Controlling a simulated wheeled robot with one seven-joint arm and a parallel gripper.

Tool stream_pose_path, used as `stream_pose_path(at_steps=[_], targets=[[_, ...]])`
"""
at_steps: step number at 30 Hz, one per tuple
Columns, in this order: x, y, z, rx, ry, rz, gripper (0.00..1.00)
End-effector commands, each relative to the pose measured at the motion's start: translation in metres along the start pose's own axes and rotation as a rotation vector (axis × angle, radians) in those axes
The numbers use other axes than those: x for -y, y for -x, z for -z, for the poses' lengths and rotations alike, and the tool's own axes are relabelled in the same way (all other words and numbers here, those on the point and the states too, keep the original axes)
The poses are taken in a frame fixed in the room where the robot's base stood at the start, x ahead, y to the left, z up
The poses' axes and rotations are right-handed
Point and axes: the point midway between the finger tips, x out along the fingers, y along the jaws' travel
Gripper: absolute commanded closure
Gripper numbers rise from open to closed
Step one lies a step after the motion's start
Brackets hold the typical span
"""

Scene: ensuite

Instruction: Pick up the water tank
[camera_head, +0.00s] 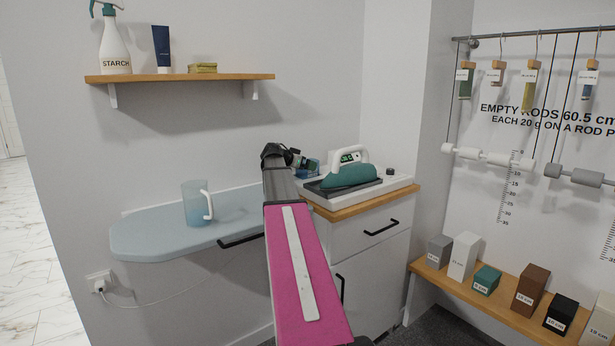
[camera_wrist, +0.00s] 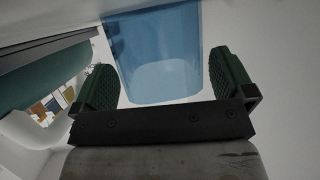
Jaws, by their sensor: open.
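The water tank (camera_wrist: 160,45) is a translucent blue container. In the wrist view it stands ahead of my gripper (camera_wrist: 165,78), with its lower end between the two green finger pads. The gripper is open, with a gap visible on at least the right side of the tank. In the head view a small blue part of the tank (camera_head: 312,167) shows beside my gripper (camera_head: 291,157), at the left end of the white iron station (camera_head: 400,182). My arm hides part of that end.
A teal iron (camera_head: 348,176) rests on the station, right of the gripper. A clear jug (camera_head: 195,204) stands on the pale blue ironing board (camera_head: 145,236). A wooden shelf (camera_head: 180,78) hangs above. The wall is close behind the station.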

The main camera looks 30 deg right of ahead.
Motion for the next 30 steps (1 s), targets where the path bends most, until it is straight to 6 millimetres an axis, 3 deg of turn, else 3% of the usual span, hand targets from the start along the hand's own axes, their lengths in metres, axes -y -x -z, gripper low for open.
stream_pose_path(at_steps=[8,12,14,15,30], targets=[[-0.0001,-0.0057,-0.0005,0.0,0.0,0.0,0.0],[-0.0001,-0.0056,-0.0004,0.0,0.0,0.0,0.46],[-0.0001,-0.0056,-0.0004,0.0,0.0,0.0,0.65],[-0.0001,-0.0055,-0.0002,0.0,0.0,0.0,0.7],[0.0001,-0.0033,0.0056,-0.001,-0.001,0.0,0.7]])
